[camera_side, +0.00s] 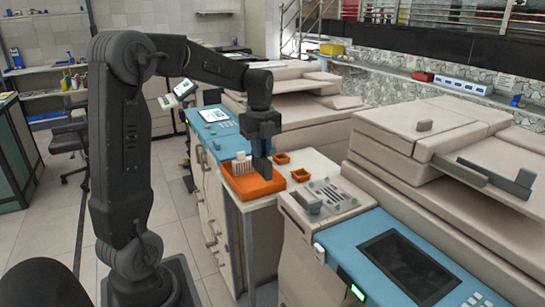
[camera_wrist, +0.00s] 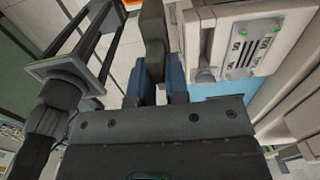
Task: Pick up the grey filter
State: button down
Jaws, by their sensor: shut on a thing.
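My gripper (camera_side: 262,150) hangs over the right part of an orange tray (camera_side: 262,190) in the side view. In the wrist view its two bluish fingers (camera_wrist: 158,84) are shut on a dark grey piece, the grey filter (camera_wrist: 152,28), which sticks out past the fingertips. In the side view the filter (camera_side: 262,169) is a dark shape below the fingers, hard to tell apart from them. I cannot tell whether its lower end touches the tray. A whitish ribbed piece (camera_side: 242,164) stands in the tray, left of the gripper.
A copier with a blue panel and dark screen (camera_side: 410,265) stands at front right. Another copier with a blue panel (camera_side: 212,125) stands behind the tray.

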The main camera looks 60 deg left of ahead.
jog(key=shift+r, duration=1.55)
jog(key=shift+a, duration=0.1)
